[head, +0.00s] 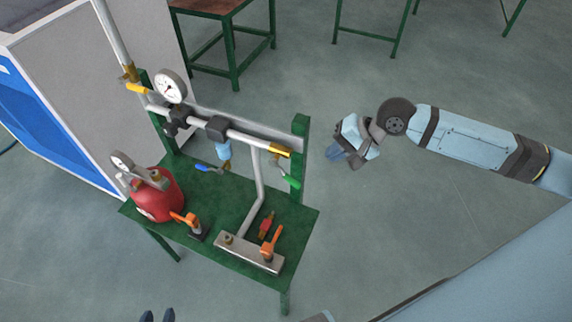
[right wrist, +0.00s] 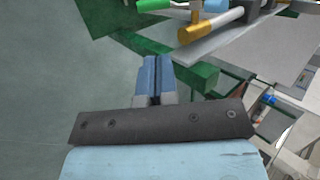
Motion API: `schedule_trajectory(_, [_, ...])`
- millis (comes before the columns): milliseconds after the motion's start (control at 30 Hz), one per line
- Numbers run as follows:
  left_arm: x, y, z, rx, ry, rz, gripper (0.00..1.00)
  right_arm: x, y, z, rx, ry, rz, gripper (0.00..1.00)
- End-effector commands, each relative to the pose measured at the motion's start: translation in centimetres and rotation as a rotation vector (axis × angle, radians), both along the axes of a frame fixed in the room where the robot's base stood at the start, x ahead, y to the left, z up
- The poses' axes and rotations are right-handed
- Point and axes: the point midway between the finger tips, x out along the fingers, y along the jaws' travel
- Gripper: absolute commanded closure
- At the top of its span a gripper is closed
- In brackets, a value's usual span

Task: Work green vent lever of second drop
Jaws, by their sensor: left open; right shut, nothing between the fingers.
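The green bench (head: 217,195) carries a red cylinder (head: 164,197) with a gauge, orange-handled clamps (head: 270,250) and a metal block. A green post (head: 300,135) stands near the lever. A blue lever (head: 208,168) hangs further left. The floor right of the bench is clear.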

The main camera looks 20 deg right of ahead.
Motion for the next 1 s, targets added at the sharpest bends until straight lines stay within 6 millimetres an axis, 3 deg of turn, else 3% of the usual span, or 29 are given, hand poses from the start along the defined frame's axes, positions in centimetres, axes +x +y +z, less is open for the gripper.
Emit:
schedule_trajectory(100, [-0.2,0.1,0.6,0.005,0.007,0.0,0.57,-0.7,-0.7,1.3,-0.014,0.062,-0.014,1.0])
schedule_trajectory(267, [-0.2,0.2,0.5,0.007,0.009,0.001,0.57,-0.7,-0.6,0.9,-0.017,0.086,-0.021,1.0])
schedule_trajectory(800, [-0.2,0.2,1.3,0.006,0.009,0.001,0.57,2.4,4.9,-7.2,-0.016,0.083,-0.02,1.0])
schedule_trajectory(1000, [-0.2,0.1,1.5,0.006,0.01,0.001,0.57,3.1,6.1,-9.2,-0.017,0.083,-0.02,1.0])
